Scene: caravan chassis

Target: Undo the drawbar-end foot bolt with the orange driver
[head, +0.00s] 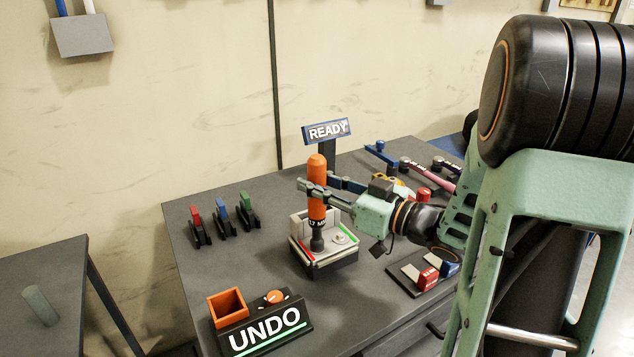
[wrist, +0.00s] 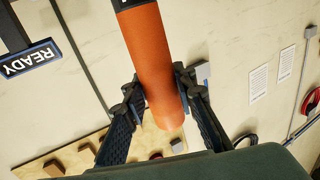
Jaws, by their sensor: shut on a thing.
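My gripper (head: 318,193) is shut on the orange driver (head: 316,172). The driver stands upright, with its dark nose down at the grey fixture (head: 340,258) on the bench. I cannot tell whether the nose touches the bolt under it, which it hides. A round metal bolt head or washer (head: 341,238) shows on the fixture just right of the nose. The fixture has a red stripe on its left and a green stripe on its right. In the wrist view the orange driver body (wrist: 158,65) lies between both fingers.
A READY sign (head: 327,131) stands behind the fixture. An UNDO sign (head: 265,330), an orange open box (head: 227,306) and an orange knob (head: 274,296) are in front. Coloured clips (head: 222,211) stand left; red and blue blocks (head: 428,278) lie right. Bare bench lies between clips and fixture.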

